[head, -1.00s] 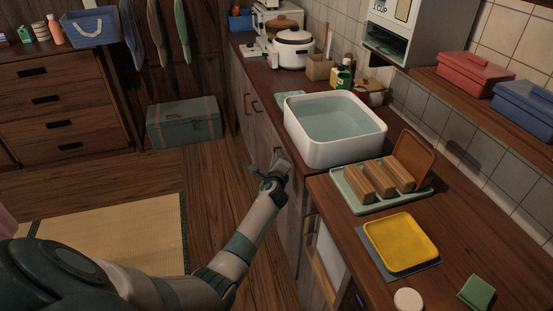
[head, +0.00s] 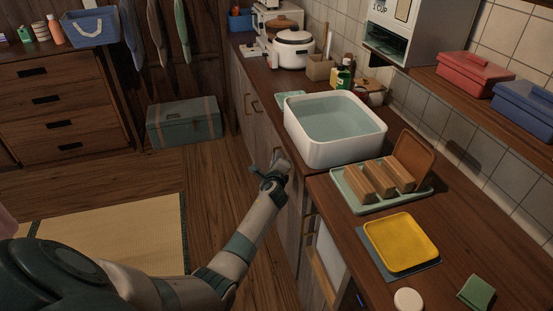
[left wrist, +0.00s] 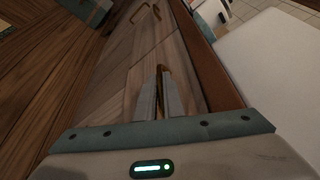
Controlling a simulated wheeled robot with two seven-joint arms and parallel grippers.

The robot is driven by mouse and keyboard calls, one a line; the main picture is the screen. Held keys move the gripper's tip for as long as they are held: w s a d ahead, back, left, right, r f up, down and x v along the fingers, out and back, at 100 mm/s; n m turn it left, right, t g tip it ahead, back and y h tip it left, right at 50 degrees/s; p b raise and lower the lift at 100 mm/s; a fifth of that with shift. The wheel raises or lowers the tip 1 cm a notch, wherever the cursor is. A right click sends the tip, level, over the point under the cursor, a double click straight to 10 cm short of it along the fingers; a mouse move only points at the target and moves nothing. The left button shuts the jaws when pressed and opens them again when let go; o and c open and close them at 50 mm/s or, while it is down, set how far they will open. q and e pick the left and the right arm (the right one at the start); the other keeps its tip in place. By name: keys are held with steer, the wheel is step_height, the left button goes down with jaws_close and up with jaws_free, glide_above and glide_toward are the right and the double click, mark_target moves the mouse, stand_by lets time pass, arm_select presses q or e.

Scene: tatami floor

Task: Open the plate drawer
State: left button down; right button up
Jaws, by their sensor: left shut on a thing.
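The grey-brown wooden cabinet front below the counter shows in the left wrist view (left wrist: 125,75), and I take it to hold the plate drawer. My left gripper (head: 280,157) is at this front, beside the white basin. In the left wrist view its two fingers (left wrist: 161,88) are shut on a small brass handle (left wrist: 162,69), mostly hidden between them. The front looks about flush; I see no clear gap. My arm hides part of it in the head view. My right gripper is not in view.
The white water-filled basin (head: 336,151) stands on the counter (head: 325,195) just right of my gripper. Further brass handles (head: 254,103) are on the fronts behind. The wooden floor (head: 215,190) left of the cabinets is clear. A green trunk (head: 184,123) stands at the back.

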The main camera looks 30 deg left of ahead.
arm_select(q)
steer(key=shift+s, duration=0.1)
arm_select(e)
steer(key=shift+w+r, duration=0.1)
